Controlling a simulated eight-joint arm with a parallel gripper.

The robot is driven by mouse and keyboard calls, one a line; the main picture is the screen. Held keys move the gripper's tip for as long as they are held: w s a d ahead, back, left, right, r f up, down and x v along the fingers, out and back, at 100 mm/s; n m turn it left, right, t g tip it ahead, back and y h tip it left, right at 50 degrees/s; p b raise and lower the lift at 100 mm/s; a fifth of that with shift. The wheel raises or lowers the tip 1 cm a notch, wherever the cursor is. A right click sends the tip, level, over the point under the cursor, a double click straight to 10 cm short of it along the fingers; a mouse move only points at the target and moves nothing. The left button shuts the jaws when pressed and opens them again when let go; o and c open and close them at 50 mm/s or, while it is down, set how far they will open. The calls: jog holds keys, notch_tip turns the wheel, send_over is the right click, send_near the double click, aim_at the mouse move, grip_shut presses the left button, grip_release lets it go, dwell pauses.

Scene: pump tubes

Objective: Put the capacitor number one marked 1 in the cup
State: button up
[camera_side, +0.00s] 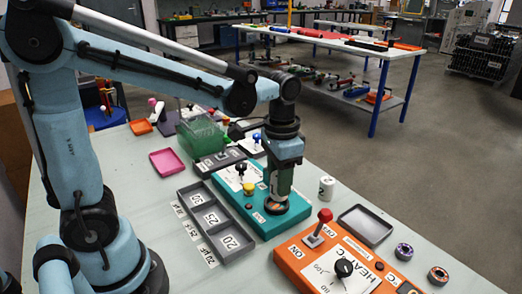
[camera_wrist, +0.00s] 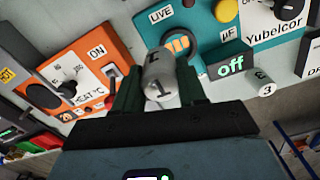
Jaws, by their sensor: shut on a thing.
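A grey-white capacitor marked 1 (camera_wrist: 160,72) is between the two green fingers of my gripper (camera_wrist: 158,88) in the wrist view. My gripper (camera_side: 278,185) is shut on it, pointing down over the teal box (camera_side: 232,195) in the side view. A round dark-rimmed cup (camera_side: 272,207) is on the teal box directly below my gripper. In the wrist view the cup (camera_wrist: 180,44) shows an orange inside, partly behind the capacitor. The side view mostly hides the capacitor, and I cannot tell whether its far end is inside the cup.
Another white capacitor (camera_side: 327,187) stands right of the teal box; it reads 3 in the wrist view (camera_wrist: 262,84). An orange HEAT box (camera_side: 320,262) with a red-topped switch is in front. A grey sectioned tray (camera_side: 213,222) lies left, and an empty dark tray (camera_side: 364,226) right.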

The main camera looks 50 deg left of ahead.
jog(key=shift+w+a+f, duration=0.4)
jog(key=shift+a+f, duration=0.05)
jog(key=shift+a, duration=0.2)
jog(key=shift+w+a+f, duration=0.35)
jog(key=shift+a+f, duration=0.05)
jog(key=shift+a, duration=0.2)
jog(key=shift+f, duration=2.05)
jog(key=shift+f, duration=0.15)
jog(key=o, duration=1.1)
notch_tip(320, 180, up, 12)
jog(key=shift+s+f+n+t, duration=0.5)
jog(key=shift+s+f+t, duration=0.15)
jog(key=shift+s+t, duration=0.55)
jog(key=shift+s+f+n+t, duration=0.5)
jog(key=shift+s+f+t, duration=0.1)
jog(key=shift+s+t, duration=0.6)
jog(key=shift+s+f+n+t, duration=0.5)
jog(key=shift+s+f+t, duration=0.15)
jog(key=shift+s+t, duration=0.5)
